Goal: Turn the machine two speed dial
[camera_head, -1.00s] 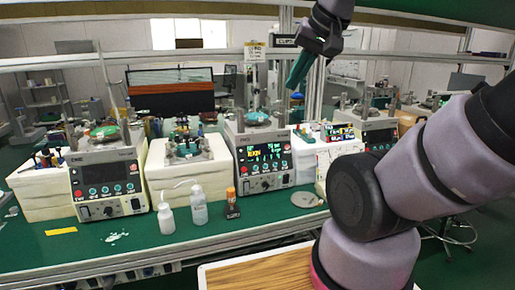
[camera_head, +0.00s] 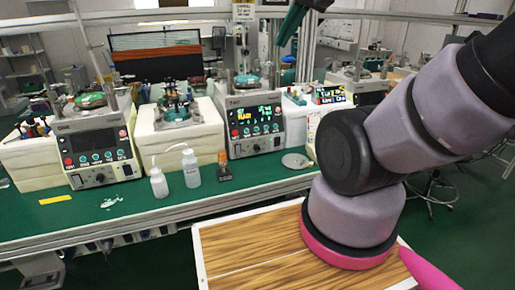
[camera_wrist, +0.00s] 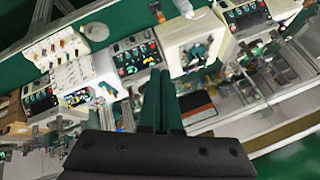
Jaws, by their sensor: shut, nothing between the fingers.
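In the head view one is at left (camera_head: 97,152) and one in the middle (camera_head: 254,125). My gripper (camera_head: 290,25) has green fingers, shut and empty, at the top edge, above and apart from the machines. In the wrist view the gripper (camera_wrist: 159,75) points toward the row; a machine panel (camera_wrist: 135,57) shows just left of its fingertips.
A white block (camera_head: 180,140) with a fixture stands between the machines. Two white bottles (camera_head: 159,183) (camera_head: 191,169) and an orange-capped container (camera_head: 224,168) stand in front. A round grey plate (camera_head: 296,160) lies at right. A wood-topped surface (camera_head: 250,255) is nearest me.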

